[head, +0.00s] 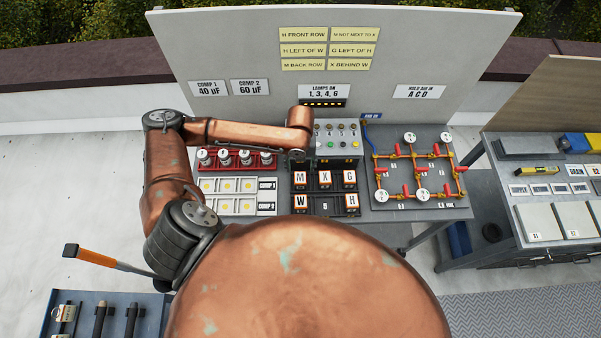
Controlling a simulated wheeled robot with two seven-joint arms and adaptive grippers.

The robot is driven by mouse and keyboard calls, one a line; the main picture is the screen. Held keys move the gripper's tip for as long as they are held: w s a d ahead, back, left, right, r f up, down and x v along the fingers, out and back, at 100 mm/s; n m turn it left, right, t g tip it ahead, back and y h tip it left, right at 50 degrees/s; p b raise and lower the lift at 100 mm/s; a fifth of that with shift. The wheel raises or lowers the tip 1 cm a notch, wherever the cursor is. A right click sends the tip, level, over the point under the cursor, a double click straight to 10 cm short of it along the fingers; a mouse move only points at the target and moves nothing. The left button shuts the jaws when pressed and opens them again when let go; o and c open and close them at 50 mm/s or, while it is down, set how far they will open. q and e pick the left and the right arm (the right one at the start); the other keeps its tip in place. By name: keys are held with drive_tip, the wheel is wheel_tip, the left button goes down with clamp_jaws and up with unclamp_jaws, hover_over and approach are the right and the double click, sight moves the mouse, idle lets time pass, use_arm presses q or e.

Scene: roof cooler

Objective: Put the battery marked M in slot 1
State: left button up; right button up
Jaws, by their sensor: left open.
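The battery marked M (300,178) stands upright in the back left slot of the dark battery rack (325,218). Beside it in the back row are the X battery (324,178) and the G battery (349,178). In the front row, the W battery (301,203) is at left and the H battery (350,203) at right. The empty slot between them is marked 5. The number of M's slot is covered. My left gripper (297,157) is open, just behind and above M, mostly hidden under its wrist. My right gripper is out of view.
A lamp panel (338,139) stands close behind the rack. A red rack with white-topped cylinders (235,160) is at left. Red and yellow pipework (415,170) is at right. Yellow rule cards (328,49) hang on the back board, including "M BACK ROW".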

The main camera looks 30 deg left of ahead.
use_arm(q)
drive_tip(key=shift+r, duration=1.25)
